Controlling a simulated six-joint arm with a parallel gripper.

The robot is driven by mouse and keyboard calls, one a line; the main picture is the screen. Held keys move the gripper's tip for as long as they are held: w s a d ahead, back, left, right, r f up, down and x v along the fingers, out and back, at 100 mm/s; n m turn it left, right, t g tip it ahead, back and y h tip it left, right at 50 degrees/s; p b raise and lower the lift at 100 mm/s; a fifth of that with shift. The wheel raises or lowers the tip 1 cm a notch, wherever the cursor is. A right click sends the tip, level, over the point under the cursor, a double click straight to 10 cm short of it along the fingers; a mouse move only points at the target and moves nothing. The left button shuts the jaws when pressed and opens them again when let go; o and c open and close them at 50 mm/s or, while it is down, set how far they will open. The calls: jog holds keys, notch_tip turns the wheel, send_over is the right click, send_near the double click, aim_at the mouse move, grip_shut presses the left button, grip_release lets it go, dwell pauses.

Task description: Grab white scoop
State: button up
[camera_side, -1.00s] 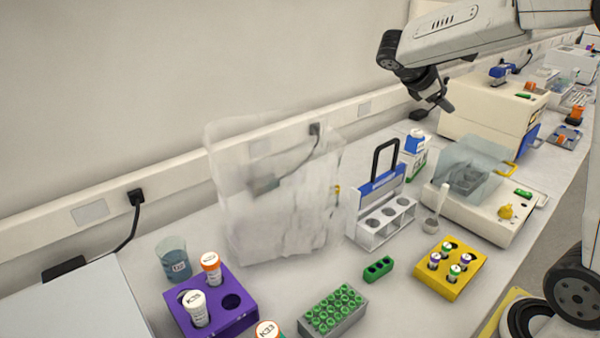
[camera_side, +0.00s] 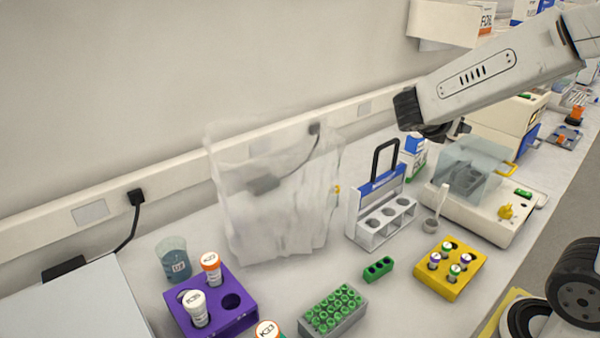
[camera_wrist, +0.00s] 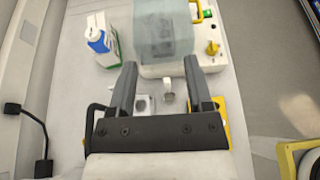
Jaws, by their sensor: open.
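The white scoop (camera_side: 441,200) stands upright on the bench, handle up, between the blue-and-white rack (camera_side: 388,220) and the balance-like device with a clear cover (camera_side: 466,172). In the wrist view, the small pale shape of the scoop (camera_wrist: 168,98) shows between my fingers, just below the device's edge. My gripper (camera_wrist: 160,64) is open and empty, its two dark fingers spread on either side of the scoop in that picture. In the side view, my gripper (camera_side: 458,131) is partly hidden by my wrist and is above and behind the scoop, clear of it.
A yellow rack with several vials (camera_side: 450,278) is in front of the scoop. The blue-and-white rack has a tall black handle (camera_side: 384,157). Some bare bench lies around the small green block (camera_side: 379,268).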

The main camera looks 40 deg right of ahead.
send_near(443, 190)
jog(key=x, duration=0.4)
jog(key=shift+s, duration=0.1)
jog(key=shift+d, duration=0.15)
jog(key=shift+x, duration=1.25)
jog(key=shift+x, duration=2.6)
grip_shut()
